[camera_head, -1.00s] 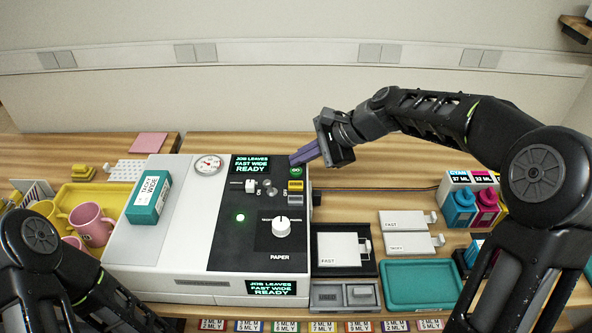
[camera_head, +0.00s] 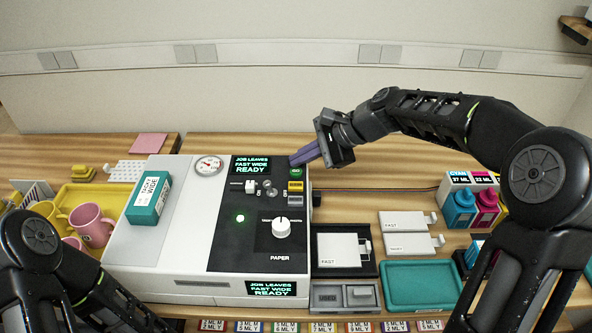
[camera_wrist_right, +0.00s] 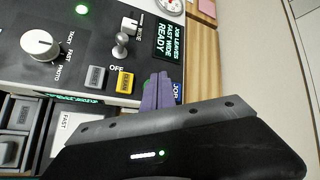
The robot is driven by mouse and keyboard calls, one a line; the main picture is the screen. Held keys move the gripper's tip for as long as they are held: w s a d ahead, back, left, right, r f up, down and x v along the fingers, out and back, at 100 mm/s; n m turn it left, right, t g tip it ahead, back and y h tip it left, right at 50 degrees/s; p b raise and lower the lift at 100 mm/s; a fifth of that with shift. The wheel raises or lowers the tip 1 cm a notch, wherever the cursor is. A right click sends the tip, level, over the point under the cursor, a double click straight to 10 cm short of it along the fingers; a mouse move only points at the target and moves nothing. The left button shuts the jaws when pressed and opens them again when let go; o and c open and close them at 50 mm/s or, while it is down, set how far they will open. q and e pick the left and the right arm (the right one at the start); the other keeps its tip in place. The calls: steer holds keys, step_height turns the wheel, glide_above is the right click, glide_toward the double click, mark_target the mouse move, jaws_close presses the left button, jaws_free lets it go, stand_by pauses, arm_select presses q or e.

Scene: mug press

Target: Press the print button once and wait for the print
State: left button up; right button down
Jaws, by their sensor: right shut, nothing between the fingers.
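The press (camera_head: 150,250) is a white machine with a black control panel. Its two screens, the upper one (camera_head: 251,166) and the lower one (camera_head: 271,288), read JOB LEAVES, FAST WIDE, READY. The green GO button (camera_head: 296,172) sits at the panel's upper right, above a yellow button (camera_head: 296,186) and a grey button (camera_head: 296,200). My right gripper (camera_head: 293,160) is shut and empty, its purple fingertips just above and behind the green button. In the right wrist view the purple fingers (camera_wrist_right: 160,92) hide most of that button; contact cannot be told. My left gripper is out of view.
A teal-and-white box (camera_head: 148,198) lies on the press. Pink mug (camera_head: 92,224) and yellow tray (camera_head: 88,196) stand left. A white plate marked FAST (camera_head: 339,250), a teal tray (camera_head: 420,290) and ink bottles (camera_head: 460,208) are right. Bare wood shows behind the press.

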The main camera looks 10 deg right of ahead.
mark_target(300, 172)
steer(key=shift+f, duration=0.1)
stand_by(0.6)
steer(key=shift+f, duration=0.35)
steer(key=shift+f+b, duration=0.5)
steer(key=shift+b, duration=0.05)
stand_by(0.5)
stand_by(0.3)
steer(key=shift+r+p, duration=0.85)
steer(key=shift+r, duration=0.1)
step_height(300, 172, up, 5)
steer(key=p, duration=0.4)
stand_by(0.7)
